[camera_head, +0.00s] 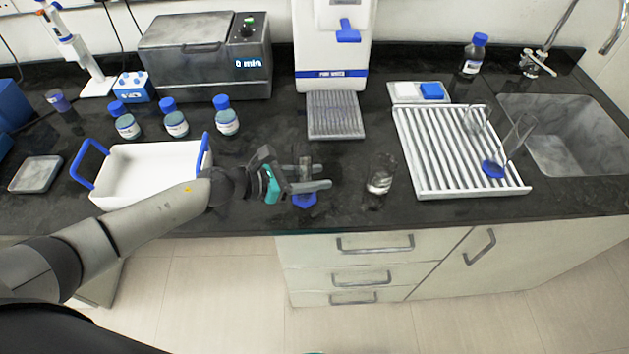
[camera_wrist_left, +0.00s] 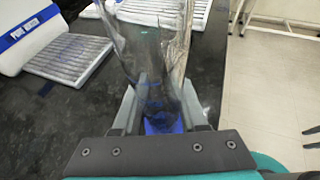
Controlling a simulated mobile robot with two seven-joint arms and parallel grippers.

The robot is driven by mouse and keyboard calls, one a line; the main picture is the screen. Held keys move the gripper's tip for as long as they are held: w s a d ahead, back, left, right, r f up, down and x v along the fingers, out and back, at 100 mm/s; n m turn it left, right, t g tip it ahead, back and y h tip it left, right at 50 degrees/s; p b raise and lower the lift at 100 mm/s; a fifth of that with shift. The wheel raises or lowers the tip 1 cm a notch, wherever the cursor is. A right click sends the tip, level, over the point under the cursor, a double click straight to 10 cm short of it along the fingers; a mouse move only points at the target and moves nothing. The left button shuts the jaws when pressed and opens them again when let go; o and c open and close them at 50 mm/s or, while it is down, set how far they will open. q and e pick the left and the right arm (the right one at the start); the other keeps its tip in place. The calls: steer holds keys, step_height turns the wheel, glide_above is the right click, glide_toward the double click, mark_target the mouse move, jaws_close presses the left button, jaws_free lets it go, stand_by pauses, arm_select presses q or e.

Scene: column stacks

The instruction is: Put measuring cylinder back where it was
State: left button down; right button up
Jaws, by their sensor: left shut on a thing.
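A clear measuring cylinder (camera_head: 304,201) with a blue base is between the fingers of my left gripper (camera_head: 308,184), near the front of the black counter. The gripper is shut on its clear tube, and the blue base shows below the fingers. In the left wrist view the clear cylinder (camera_wrist_left: 154,92) sits between the two fingertips (camera_wrist_left: 157,108). It looks roughly upright; I cannot tell whether its base touches the counter. A second clear vessel with a blue base (camera_head: 493,168) stands on the white drying rack (camera_head: 430,150). My right gripper is not in view.
A clear glass bottle (camera_head: 380,180) stands right of the gripper. A water dispenser (camera_head: 333,50) stands behind. Several blue-capped bottles (camera_head: 176,122) stand at left. The sink (camera_head: 565,130) is at right.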

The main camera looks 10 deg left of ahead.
arm_select(q)
steer(key=shift+f, duration=0.35)
steer(key=shift+f, duration=0.1)
steer(key=shift+c, duration=2.2)
jaws_free()
